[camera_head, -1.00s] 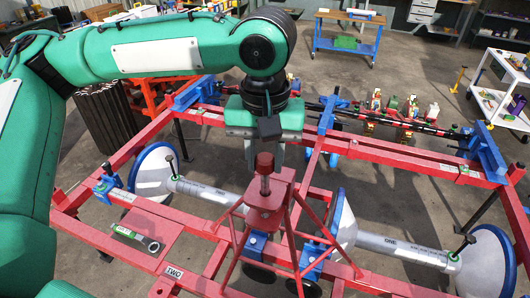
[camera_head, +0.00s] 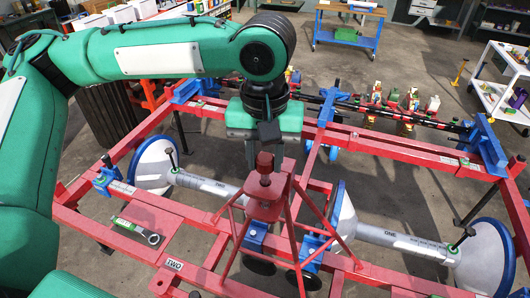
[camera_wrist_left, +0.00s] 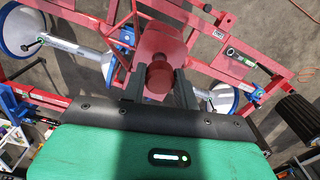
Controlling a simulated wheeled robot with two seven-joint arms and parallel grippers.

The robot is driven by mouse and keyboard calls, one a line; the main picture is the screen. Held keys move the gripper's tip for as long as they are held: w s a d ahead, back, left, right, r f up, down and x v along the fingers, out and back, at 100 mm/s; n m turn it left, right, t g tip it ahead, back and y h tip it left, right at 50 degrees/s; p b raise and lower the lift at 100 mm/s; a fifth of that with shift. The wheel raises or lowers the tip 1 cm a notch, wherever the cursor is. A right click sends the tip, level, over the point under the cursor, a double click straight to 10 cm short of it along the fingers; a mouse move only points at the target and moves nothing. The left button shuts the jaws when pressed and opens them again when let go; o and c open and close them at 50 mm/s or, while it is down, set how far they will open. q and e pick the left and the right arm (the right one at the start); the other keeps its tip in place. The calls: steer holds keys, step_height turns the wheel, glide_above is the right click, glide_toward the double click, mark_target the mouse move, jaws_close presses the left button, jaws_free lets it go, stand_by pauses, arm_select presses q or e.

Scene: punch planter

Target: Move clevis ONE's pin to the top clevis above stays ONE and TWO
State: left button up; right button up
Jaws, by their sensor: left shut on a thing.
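My left gripper (camera_head: 265,158) points down over the red tower (camera_head: 268,205) in the middle of the frame. It is shut on a red-headed pin (camera_head: 265,165), which stands upright at the tower's top. The wrist view shows the red head (camera_wrist_left: 160,76) between the two dark fingers. I cannot tell how deep the pin sits, as its lower end is hidden. Stay TWO (camera_head: 210,190) and stay ONE (camera_head: 400,241) are grey tubes lying below, left and right of the tower. My right gripper is not in view.
A red frame (camera_head: 400,150) with blue brackets surrounds the stays. White-and-blue dishes (camera_head: 485,260) stand at the stay ends. A wrench (camera_head: 137,232) lies on a red plate at left. A white cart (camera_head: 505,80) and a blue bench (camera_head: 345,38) stand behind on open floor.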

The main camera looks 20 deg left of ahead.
mark_target(265, 172)
arm_select(q)
steer(key=shift+f, duration=0.55)
steer(key=shift+f+b, duration=0.5)
steer(key=shift+f, duration=0.7)
steer(key=o, duration=1.2)
steer(key=shift+c, duration=0.2)
